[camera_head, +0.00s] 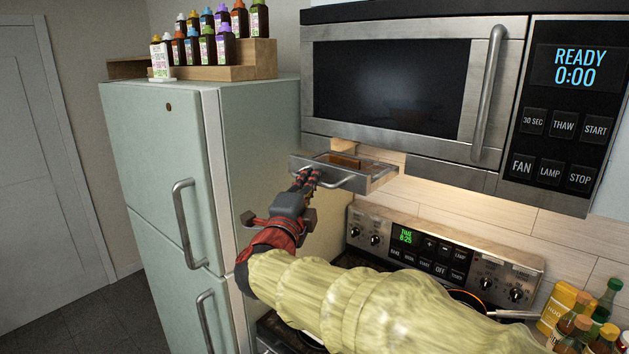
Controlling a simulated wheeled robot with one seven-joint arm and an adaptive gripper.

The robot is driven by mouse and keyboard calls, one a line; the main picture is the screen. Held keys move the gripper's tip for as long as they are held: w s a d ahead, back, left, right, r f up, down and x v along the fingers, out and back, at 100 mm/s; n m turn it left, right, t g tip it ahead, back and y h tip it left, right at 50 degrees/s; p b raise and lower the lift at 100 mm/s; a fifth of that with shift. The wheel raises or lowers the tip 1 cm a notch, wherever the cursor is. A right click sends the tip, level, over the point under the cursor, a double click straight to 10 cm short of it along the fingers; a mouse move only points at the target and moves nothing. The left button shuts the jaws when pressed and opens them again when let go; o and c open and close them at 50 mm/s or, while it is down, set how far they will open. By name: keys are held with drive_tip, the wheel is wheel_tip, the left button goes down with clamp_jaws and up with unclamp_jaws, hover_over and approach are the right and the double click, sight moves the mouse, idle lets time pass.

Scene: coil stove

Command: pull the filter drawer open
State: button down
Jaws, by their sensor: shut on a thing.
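The filter drawer (379,181) is a small grey metal tray under the left end of the microwave (400,141). It sticks out from below the microwave's underside, with its open top and part of its inside showing. A brownish piece shows in it. A thin bar handle (342,184) runs along its front. My gripper (306,177), with dark and red fingers, is shut on the left part of this handle. The fingers hide that end of the handle.
A pale green fridge (160,150) stands close on the left, with several bottles on a wooden stand (251,60) on top. The stove's control panel (440,255) lies below the drawer. A pan (468,297) and several bottles (602,310) are at lower right.

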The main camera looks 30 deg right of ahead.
drive_tip(key=shift+f, duration=0.1)
drive_tip(key=c, duration=1.9)
unclamp_jaws()
drive_tip(key=v, duration=1.2)
